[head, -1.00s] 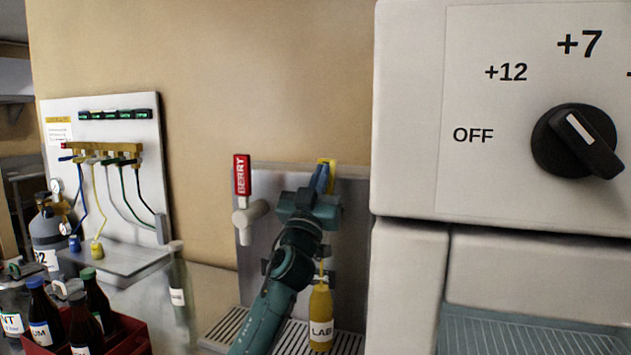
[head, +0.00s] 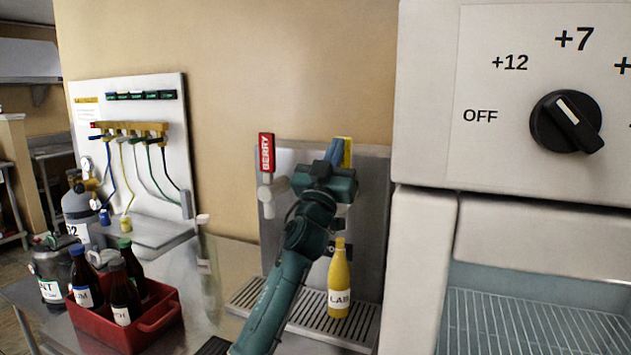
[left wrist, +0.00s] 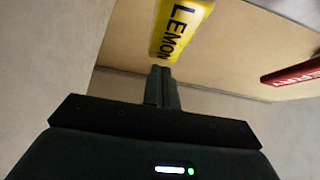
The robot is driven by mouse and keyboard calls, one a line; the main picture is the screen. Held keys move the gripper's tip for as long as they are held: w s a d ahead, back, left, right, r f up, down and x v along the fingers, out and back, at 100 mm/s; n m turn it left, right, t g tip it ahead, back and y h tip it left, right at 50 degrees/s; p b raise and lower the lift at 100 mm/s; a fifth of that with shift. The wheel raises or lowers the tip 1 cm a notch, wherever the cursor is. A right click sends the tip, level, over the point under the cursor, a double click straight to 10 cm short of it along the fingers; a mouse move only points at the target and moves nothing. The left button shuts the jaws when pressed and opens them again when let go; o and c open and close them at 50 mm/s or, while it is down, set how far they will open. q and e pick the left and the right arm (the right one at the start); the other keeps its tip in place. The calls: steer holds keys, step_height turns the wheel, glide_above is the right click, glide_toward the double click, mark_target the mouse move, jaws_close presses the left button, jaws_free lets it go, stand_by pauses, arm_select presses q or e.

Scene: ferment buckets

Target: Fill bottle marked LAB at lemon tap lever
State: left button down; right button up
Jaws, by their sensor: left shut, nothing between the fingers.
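The yellow bottle marked LAB (head: 339,298) stands upright on the drip grate below the lemon tap. It looks yellow up to its neck; whether liquid is flowing into it I cannot tell. The yellow lemon lever (head: 347,152) is partly hidden behind my left gripper (head: 335,152). In the left wrist view the lever (left wrist: 174,30) reads LEMON and stands just beyond the tips of my left gripper (left wrist: 160,72). The fingers are shut with nothing between them. Whether they touch the lever I cannot tell. The lemon spout is mostly hidden by my arm. My right gripper is out of view.
The red BERRY lever (head: 266,152) is left of the lemon tap. A clear bottle (head: 204,255) stands left of the drip grate (head: 250,294). A red crate (head: 160,318) holds dark bottles. A large cabinet with a dial (head: 566,122) borders the right side.

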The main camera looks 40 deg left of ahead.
arm_select(q)
steer(key=s+r+b+v, duration=0.1)
steer(key=v, duration=0.8)
steer(key=shift+s+d+r+b, duration=0.2)
steer(key=shift+s+r+b, duration=0.1)
steer(key=shift+b, duration=0.1)
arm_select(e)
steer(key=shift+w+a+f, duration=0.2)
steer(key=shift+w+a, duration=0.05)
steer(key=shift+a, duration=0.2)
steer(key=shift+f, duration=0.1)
